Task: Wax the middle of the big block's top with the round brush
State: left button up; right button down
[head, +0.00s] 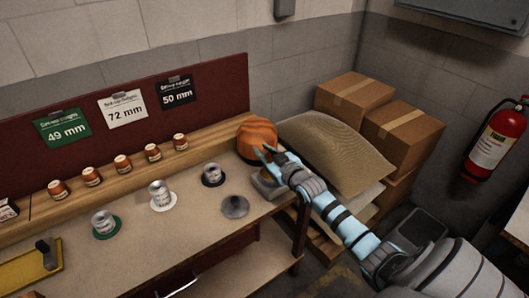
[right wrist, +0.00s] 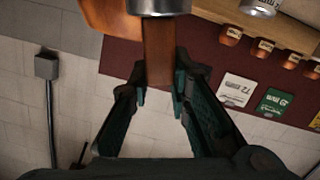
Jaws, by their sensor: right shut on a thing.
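The big block (head: 257,138) is a rounded orange-brown wooden form at the right end of the bench. Part of an orange-brown surface, seemingly the block (right wrist: 105,14), shows at the top left of the right wrist view. My right gripper (head: 267,156) is in front of the block's near side. In the right wrist view my right gripper (right wrist: 160,100) is shut on a brown handle with a metal collar, seemingly the round brush (right wrist: 158,52). The brush's bristles are out of sight, so I cannot tell whether they touch the block. My left gripper is not in view.
A yellow tray (head: 30,270) lies at lower left. Small jars line the back ledge (head: 200,150). A sack (head: 335,150) and cardboard boxes (head: 403,133) stand right of the bench.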

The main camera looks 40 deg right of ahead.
jog(key=shift+f+b, duration=0.65)
jog(key=shift+f, duration=0.1)
dwell(1.5)
jog(key=shift+r, duration=0.1)
notch_tip(320, 180, up, 7)
jog(key=p, duration=0.7)
jog(key=shift+r, duration=0.1)
jog(key=shift+f, duration=0.2)
